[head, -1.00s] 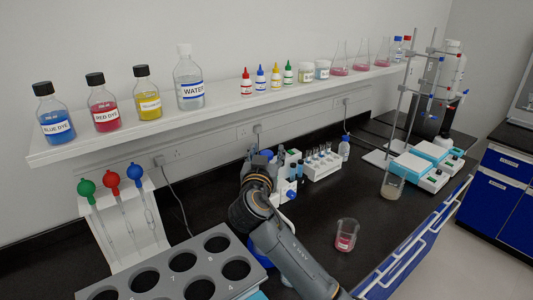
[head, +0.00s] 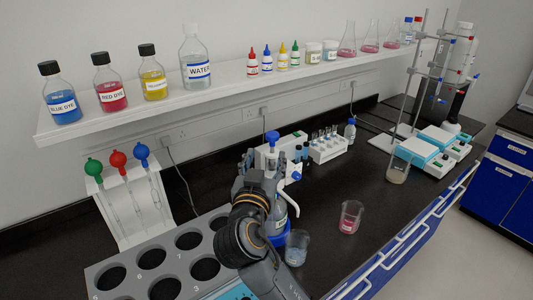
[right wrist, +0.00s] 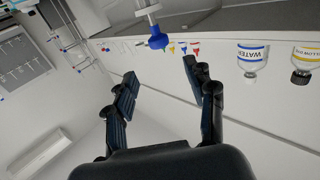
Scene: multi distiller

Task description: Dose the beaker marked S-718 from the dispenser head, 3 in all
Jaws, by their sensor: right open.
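The dispenser has a blue knob (head: 272,138) on top of a labelled bottle (head: 279,216) in a blue holder. The knob also shows in the right wrist view (right wrist: 158,41), on a white stem. My right gripper (right wrist: 165,92) is open and empty, with the knob beyond its fingertips. In the head view this gripper (head: 259,172) is beside the dispenser and hides part of it. A beaker (head: 297,249) with pale bluish contents stands just in front of the dispenser. Another beaker (head: 350,218) holds pink-red liquid to its right. I cannot read the mark S-718 on either. My left gripper is out of view.
A grey rack (head: 130,268) with round holes and a pipette stand (head: 140,215) are at left. A tube rack (head: 327,150) stands behind. A beaker (head: 397,172) with beige contents stands by the stirrers (head: 430,150). The shelf (head: 120,117) overhangs the back. The front-right bench is clear.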

